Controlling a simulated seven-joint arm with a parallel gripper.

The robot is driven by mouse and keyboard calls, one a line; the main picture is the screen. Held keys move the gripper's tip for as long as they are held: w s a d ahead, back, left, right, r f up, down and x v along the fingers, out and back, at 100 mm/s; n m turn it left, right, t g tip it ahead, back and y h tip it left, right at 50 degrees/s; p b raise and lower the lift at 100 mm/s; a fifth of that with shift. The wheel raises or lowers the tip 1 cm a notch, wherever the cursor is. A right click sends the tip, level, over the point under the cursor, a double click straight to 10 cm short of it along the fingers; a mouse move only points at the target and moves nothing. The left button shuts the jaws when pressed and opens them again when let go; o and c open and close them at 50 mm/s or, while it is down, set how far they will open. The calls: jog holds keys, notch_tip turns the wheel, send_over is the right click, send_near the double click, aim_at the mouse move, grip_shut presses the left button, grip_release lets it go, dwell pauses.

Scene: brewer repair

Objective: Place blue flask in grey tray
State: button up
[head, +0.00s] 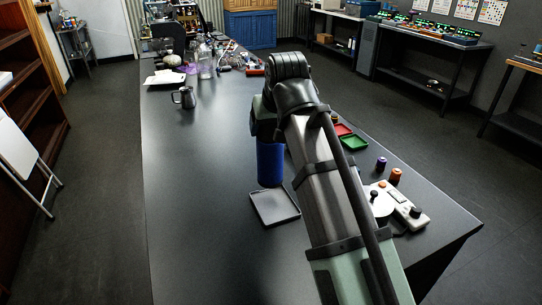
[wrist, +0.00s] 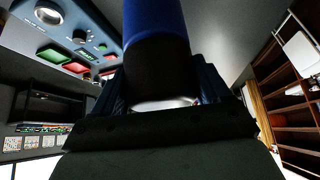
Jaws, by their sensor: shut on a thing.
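The blue flask (head: 270,165) hangs upright below my gripper (head: 267,138) in the head view. The arm hides part of the fingers there. In the wrist view, my gripper (wrist: 160,88) is shut on the flask (wrist: 155,18), with a finger on each side of its dark end. The grey tray (head: 275,222) lies on the black table, empty, with a low rim. In the head view the flask's lower end shows just beyond the tray's far edge. Its height above the table is hard to tell. I cannot make out the tray in the wrist view.
A red tray (head: 342,130) and a green tray (head: 354,143) lie right of my arm. A purple spool (head: 381,164), an orange one (head: 395,175) and a white control box (head: 408,212) stand near the right edge. A metal pitcher (head: 187,98) stands farther back.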

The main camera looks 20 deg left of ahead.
aim_at(270, 147)
jog(key=shift+f, duration=3.4)
jog(key=o, duration=1.7)
jog(key=v, duration=1.2)
jog(key=shift+w, duration=0.1)
